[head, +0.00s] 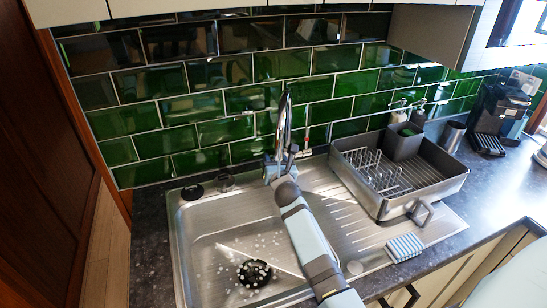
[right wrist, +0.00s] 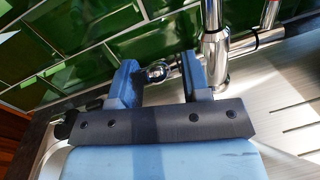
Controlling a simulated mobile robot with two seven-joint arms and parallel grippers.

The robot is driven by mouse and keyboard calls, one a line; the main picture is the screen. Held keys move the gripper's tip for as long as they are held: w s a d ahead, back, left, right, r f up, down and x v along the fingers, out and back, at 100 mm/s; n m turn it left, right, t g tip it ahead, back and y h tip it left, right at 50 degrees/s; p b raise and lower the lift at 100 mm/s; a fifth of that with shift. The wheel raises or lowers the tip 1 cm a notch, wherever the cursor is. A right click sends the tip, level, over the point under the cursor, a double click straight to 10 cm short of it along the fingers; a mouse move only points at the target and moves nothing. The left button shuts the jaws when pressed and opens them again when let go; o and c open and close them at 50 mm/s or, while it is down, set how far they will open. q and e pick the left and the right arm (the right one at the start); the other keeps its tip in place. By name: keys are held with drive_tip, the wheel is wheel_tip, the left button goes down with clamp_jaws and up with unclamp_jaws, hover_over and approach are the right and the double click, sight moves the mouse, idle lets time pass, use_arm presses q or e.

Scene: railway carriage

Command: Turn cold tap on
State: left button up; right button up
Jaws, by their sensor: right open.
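The chrome tap (head: 285,112) rises at the back of the steel sink; its base and column also show in the right wrist view (right wrist: 214,50). A round chrome knob (right wrist: 158,71) shows left of the column, between the fingers of my right gripper (right wrist: 158,80). The fingers are open, one on each side of it; I cannot tell whether they touch it. In the head view my right gripper (head: 276,168) is at the tap's base and hides part of it. A red-marked handle (head: 306,136) stands right of the tap. My left gripper is out of view.
The sink basin (head: 195,235) holds a black drain piece (head: 254,273), white spots and a thin pale streak. A dish rack (head: 440,190) stands right, with a striped sponge (head: 404,247) before it. Green tiles (head: 220,72) close off the back. A coffee machine (head: 500,112) stands far right.

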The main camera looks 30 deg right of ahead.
drive_tip(key=shift+w+d, duration=0.2)
drive_tip(key=shift+w, duration=0.4)
clamp_jaws()
drive_tip(key=r+p, duration=0.1)
drive_tip(key=p, duration=0.2)
drive_tip(key=shift+w+g, duration=0.1)
drive_tip(key=shift+g, duration=0.2)
drive_tip(key=shift+f, duration=0.35)
unclamp_jaws()
